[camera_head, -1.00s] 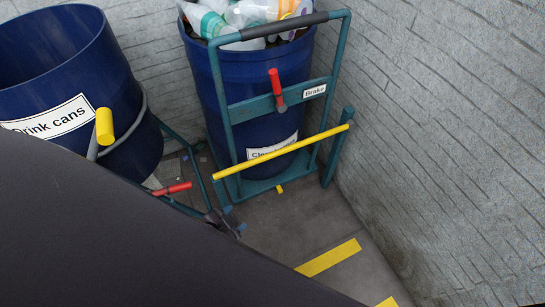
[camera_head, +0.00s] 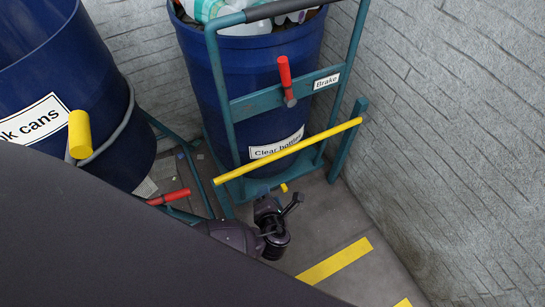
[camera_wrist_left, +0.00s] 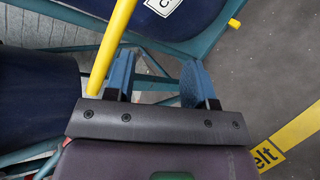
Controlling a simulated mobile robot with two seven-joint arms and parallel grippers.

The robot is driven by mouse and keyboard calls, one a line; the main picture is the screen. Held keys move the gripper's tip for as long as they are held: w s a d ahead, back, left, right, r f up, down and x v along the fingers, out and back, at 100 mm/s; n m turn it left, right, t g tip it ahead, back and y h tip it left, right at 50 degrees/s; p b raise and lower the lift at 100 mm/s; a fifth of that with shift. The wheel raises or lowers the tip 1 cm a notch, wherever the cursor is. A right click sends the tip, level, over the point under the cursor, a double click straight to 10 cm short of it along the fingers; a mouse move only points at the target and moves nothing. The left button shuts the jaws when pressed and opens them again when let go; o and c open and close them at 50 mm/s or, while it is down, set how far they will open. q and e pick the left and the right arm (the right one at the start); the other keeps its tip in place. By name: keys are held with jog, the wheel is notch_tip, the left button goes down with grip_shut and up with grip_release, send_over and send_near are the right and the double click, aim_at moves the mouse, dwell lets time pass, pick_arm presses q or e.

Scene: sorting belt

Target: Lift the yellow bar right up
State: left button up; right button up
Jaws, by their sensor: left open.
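The yellow bar (camera_head: 290,151) crosses the front of the teal frame low down in the head view. It slants up from its left end to the top of a short teal post at the right. My left gripper (camera_head: 278,203) is open and below the bar, near the floor. In the left wrist view, the bar (camera_wrist_left: 111,45) runs down beside the left finger, outside the gap between the fingers. The gap of my left gripper (camera_wrist_left: 158,78) holds nothing. My right gripper is not in view.
The teal trolley frame (camera_head: 222,85) holds a blue barrel (camera_head: 190,70) of clear bottles. A red brake handle (camera_head: 285,75) stands above the bar. A drink-cans barrel (camera_head: 60,60) is at left. A brick wall (camera_head: 450,130) closes the right side. Floor (camera_head: 330,225) is open in front.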

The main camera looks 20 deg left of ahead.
aim_at(270, 158)
pick_arm(q)
jog(key=w+a+m+t+b, duration=0.1)
jog(key=w+m, duration=0.1)
jog(key=w, duration=0.2)
jog(key=w+a+m+b, duration=0.1)
jog(key=w+a+m, duration=0.1)
jog(key=w, duration=0.2)
jog(key=w+a+m+t+y+b, duration=0.1)
jog(key=w+a+b, duration=0.1)
jog(key=w, duration=0.2)
jog(key=shift+w+a+f+m+t, duration=0.15)
jog(key=shift+a+f+m+t, duration=0.15)
jog(key=shift+f+m, duration=0.1)
jog(key=shift+w+r, duration=0.1)
jog(key=shift+w, duration=0.15)
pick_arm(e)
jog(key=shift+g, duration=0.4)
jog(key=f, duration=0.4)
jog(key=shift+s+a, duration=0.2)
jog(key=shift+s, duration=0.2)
pick_arm(q)
grip_shut()
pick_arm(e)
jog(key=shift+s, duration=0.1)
